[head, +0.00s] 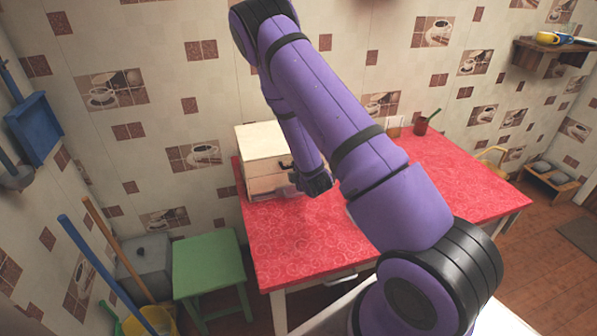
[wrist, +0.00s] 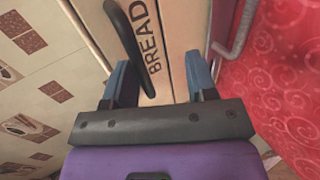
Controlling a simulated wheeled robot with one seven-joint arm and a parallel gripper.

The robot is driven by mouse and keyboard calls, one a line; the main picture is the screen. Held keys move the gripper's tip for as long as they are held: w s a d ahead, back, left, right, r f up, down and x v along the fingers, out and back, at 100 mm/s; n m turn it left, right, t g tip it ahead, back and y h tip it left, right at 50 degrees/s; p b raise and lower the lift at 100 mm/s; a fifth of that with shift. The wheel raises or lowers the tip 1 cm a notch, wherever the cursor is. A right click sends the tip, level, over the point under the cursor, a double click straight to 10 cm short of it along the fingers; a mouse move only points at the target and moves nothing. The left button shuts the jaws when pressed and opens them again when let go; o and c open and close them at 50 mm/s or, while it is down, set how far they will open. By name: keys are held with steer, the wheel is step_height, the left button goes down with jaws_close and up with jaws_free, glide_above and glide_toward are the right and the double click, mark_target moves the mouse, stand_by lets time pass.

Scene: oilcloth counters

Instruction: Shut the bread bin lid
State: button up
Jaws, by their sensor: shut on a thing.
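The cream bread bin (head: 262,140) stands at the back left of the red counter, against the tiled wall. In the wrist view its panel (wrist: 172,20) with the word BREAD fills the upper middle, with a long black handle (wrist: 127,45) on it. My gripper (head: 312,185) is at the bin's front right side. The exact contact is hard to see. How far the lid stands open cannot be told, as my arm hides part of the bin.
The red counter (head: 290,240) is mostly clear in front. A red cup (head: 421,126) stands at the back, right of my arm. A green stool (head: 208,265) and a grey bin (head: 148,262) stand left of the counter, with leaning broom handles. A grey bar (wrist: 240,30) shows beside the bin.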

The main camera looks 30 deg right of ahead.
steer(key=shift+s+a+f, duration=0.1)
steer(key=shift+s+f, duration=0.05)
steer(key=v, duration=1)
steer(key=shift+s+r, duration=0.2)
steer(key=shift+r, duration=0.15)
steer(key=s+a+r+m+g+y, duration=0.15)
steer(key=a+r+m, duration=0.3)
steer(key=r, duration=0.65)
steer(key=s+a+r+m+g+y, duration=0.1)
steer(key=s+a+r+m+g, duration=0.3)
steer(key=r, duration=0.7)
steer(key=s+a+r+m, duration=0.2)
steer(key=s+r+m, duration=0.1)
steer(key=s+r, duration=0.4)
steer(key=s+a+r+m+g, duration=0.1)
steer(key=s+a+r+m, duration=0.1)
steer(key=s+r, duration=0.5)
steer(key=s+m+y, duration=0.1)
steer(key=s, duration=0.5)
steer(key=shift+r, duration=0.3)
steer(key=shift+s, duration=0.1)
